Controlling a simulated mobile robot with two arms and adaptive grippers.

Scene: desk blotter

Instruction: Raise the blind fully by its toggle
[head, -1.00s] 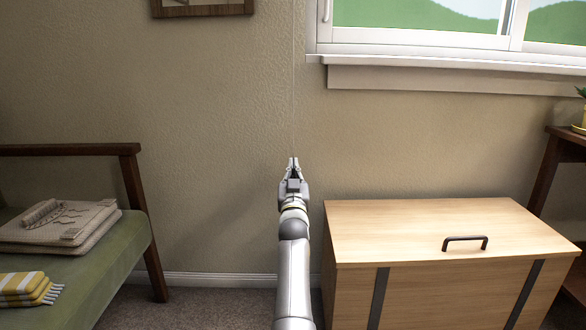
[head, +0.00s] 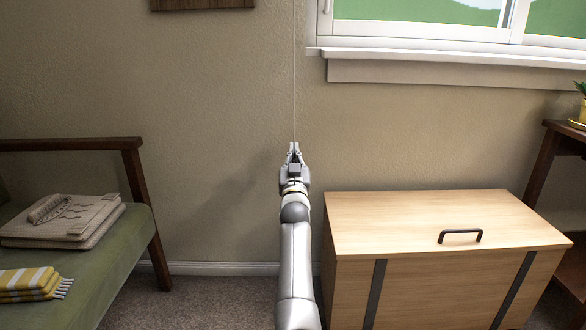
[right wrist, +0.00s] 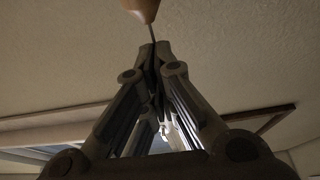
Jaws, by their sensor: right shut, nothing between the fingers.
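A thin pale cord (head: 294,70) hangs down the wall left of the window in the head view and meets the tip of my right gripper (head: 294,146). In the right wrist view, a tan wooden toggle (right wrist: 141,8) shows at the top edge, partly cut off, just beyond the fingertips. A short piece of cord runs from it to the tips of my right gripper (right wrist: 155,46). The fingers are shut together with nothing between them. I cannot tell whether they touch the cord. The toggle is not clear in the head view. The blind and my left gripper are out of view.
The window sill (head: 450,56) is at upper right. A wooden chest (head: 400,210) with a dark handle stands below it. A green bench (head: 95,245) with folded textiles is at left. A dark shelf (head: 545,160) with a plant is at right. The wall around my gripper is clear.

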